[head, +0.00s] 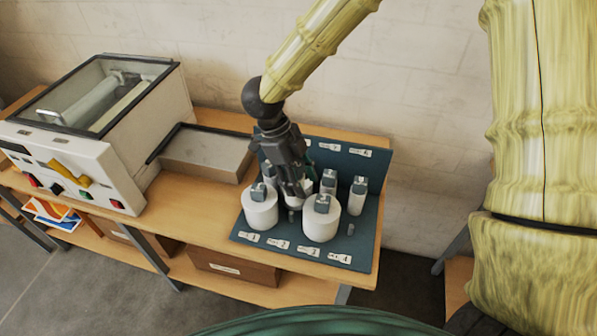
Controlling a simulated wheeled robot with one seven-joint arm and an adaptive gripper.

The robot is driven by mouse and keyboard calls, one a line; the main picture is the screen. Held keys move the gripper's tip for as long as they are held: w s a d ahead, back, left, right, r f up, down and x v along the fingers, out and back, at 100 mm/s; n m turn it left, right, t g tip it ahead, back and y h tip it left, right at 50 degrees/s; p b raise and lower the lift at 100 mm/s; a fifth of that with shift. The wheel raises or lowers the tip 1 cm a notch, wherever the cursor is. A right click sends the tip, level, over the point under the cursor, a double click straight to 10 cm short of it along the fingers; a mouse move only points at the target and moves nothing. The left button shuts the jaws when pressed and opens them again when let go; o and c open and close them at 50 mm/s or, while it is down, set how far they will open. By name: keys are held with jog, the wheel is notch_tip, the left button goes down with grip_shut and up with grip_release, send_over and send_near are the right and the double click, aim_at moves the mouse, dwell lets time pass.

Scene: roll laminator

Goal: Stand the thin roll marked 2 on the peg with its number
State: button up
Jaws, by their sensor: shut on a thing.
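My gripper (294,184) is over the middle of the dark pegboard stand (362,245), pointing down. It is shut on a white roll (299,193), mostly hidden by the fingers; its number cannot be read. A short bare grey peg (292,214) shows just below it, between two thick white rolls. Another bare peg (350,229) is at the right front. Thin white rolls with grey tops stand behind: one (328,181) at the back middle, one (357,196) at the right, and one (268,173) partly hidden at the back left.
A thick roll (260,211) stands left of the gripper and another (321,219) right of it, both close. White labels (278,243) lie along the stand's front, too small to read. A grey tray (207,155) and the laminator (100,130) are at the left. A wall is behind.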

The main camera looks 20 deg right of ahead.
jog(key=shift+w+f+b, duration=0.3)
jog(key=shift+w+f, duration=0.05)
jog(key=shift+f, duration=0.35)
jog(key=w+f+b, duration=0.1)
jog(key=f+b, duration=0.1)
jog(key=w+f+b, duration=0.1)
jog(key=f+b, duration=0.1)
jog(key=f, duration=0.1)
jog(key=w+f+b, duration=0.1)
jog(key=f+b, duration=0.1)
jog(key=f, duration=0.1)
jog(key=shift+a+f, duration=0.1)
jog(key=shift+a, duration=0.05)
jog(key=shift+s+f, duration=0.5)
jog(key=shift+f, duration=0.2)
